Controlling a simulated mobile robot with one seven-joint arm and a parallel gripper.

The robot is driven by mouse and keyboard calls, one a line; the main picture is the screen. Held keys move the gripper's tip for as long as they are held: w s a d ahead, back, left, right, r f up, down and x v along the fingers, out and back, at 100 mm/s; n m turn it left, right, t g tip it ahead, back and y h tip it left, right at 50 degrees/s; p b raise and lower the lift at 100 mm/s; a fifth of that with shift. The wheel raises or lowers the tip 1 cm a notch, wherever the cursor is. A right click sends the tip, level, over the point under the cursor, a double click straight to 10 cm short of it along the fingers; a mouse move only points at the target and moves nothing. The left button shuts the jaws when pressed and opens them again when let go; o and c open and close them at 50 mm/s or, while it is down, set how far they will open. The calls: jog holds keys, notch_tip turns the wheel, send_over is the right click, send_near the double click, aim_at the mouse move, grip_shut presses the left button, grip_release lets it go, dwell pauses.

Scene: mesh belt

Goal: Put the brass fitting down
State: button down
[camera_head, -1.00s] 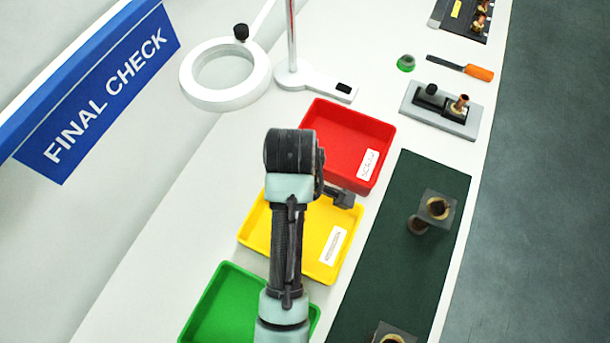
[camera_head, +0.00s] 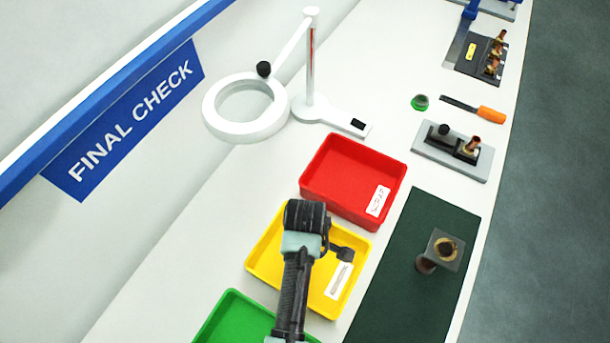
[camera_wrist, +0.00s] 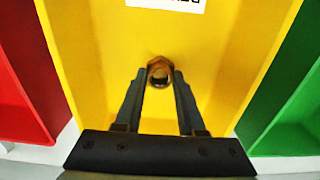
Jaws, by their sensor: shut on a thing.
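My gripper (camera_wrist: 160,85) is shut on the brass fitting (camera_wrist: 160,71), a small copper-brown ring-shaped end between the two fingertips in the wrist view. The yellow tray (camera_wrist: 95,35) lies beneath and fills the middle of that view. In the head view my arm reaches over the yellow tray (camera_head: 262,262), with my gripper (camera_head: 343,253) above its right part near the white label. The fitting is hidden there. I cannot tell how high the fitting is above the tray floor.
A red tray (camera_head: 345,165) and a green tray (camera_head: 225,318) flank the yellow one. A dark green mat (camera_head: 400,285) holds another fitting in a block (camera_head: 446,248). A grey fixture (camera_head: 425,150), an orange-handled tool (camera_head: 490,114) and a ring magnifier (camera_head: 215,115) stand beyond.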

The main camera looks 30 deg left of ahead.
jog(key=shift+w, duration=0.1)
jog(key=shift+f, duration=0.15)
jog(key=c, duration=0.5)
grip_release()
